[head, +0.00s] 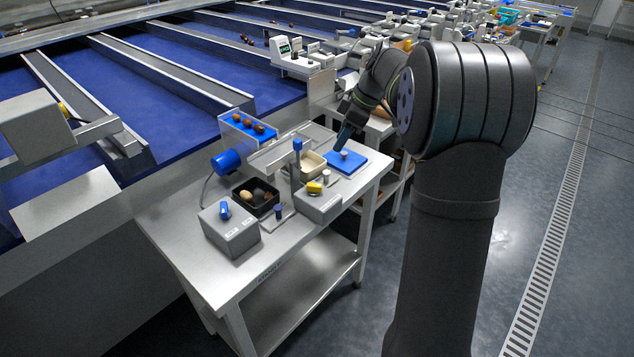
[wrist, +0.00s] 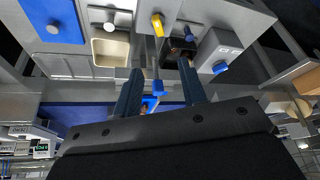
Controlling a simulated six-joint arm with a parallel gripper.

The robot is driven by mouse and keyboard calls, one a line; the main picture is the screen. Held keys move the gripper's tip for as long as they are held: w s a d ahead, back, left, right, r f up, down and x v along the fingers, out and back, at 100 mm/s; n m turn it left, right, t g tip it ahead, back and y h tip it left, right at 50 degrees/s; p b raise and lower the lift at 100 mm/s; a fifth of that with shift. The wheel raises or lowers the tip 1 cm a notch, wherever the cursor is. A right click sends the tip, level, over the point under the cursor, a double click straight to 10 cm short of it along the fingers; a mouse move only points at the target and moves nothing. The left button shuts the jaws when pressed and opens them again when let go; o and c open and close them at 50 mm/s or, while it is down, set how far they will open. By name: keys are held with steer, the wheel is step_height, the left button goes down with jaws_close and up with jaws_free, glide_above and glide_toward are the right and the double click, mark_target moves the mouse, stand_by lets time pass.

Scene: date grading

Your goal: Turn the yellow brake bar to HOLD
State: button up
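The yellow brake bar (head: 314,187) sits on top of a grey box (head: 322,206) near the front of the steel table. It also shows in the wrist view (wrist: 157,24), upper middle, beyond my fingertips. Any HOLD marking is too small to read. My gripper (head: 341,146) hangs above the blue mat area, up and to the right of the bar, and is not touching it. In the wrist view my gripper's two fingers (wrist: 160,66) are spread with a clear gap and nothing gripped between them.
A blue-topped post (head: 297,145) stands behind the bar. A black tray (head: 243,199) and a grey box with a blue handle (head: 225,210) are left. The table's front-left top is clear.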

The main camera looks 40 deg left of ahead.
mark_target(315, 184)
steer(key=x, duration=1.7)
steer(key=shift+w+d+f, duration=0.15)
steer(key=shift+d+f, duration=0.05)
steer(key=shift+f, duration=0.05)
jaws_close()
